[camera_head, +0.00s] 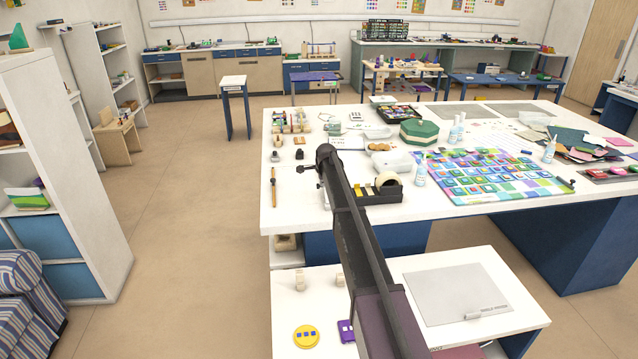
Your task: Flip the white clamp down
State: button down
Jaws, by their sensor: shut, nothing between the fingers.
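My dark arm (357,232) reaches from the bottom edge up over the big white table, its rounded far end (326,153) in front of the left part of the tabletop. I cannot make out my gripper or its fingers; the arm's far end may hide them. A small dark piece (303,169) shows just left of that end; I cannot tell what it belongs to. I cannot pick out the white clamp for sure. The arm covers a strip of the tabletop, and small pale items there are hard to tell apart.
The big table (480,222) holds a tape dispenser (364,198), a green-lidded box (419,131), a colourful mosaic mat (465,196) and several bottles. A low white table (300,318) in front bears a yellow disc (306,336) and a grey sheet (450,287). The floor at left is clear.

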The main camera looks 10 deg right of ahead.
jog(key=shift+d, duration=0.15)
jog(key=shift+s+a+f, duration=0.2)
jog(key=shift+s+f, duration=0.05)
jog(key=shift+s, duration=0.5)
jog(key=shift+s+d+r+p, duration=0.25)
jog(key=shift+d+r+p, duration=0.1)
jog(key=shift+d+r, duration=0.2)
jog(key=r+p, duration=0.1)
jog(key=s+d+r, duration=0.1)
jog(key=p, duration=0.1)
jog(key=shift+s+d+r+p, duration=0.25)
jog(key=shift+d+r+p, duration=0.1)
jog(key=shift+r, duration=0.05)
jog(key=p+v, duration=0.7)
jog(key=v, duration=0.1)
jog(key=shift+r+p, duration=0.2)
jog(key=shift+p, duration=0.1)
jog(key=shift+s, duration=0.15)
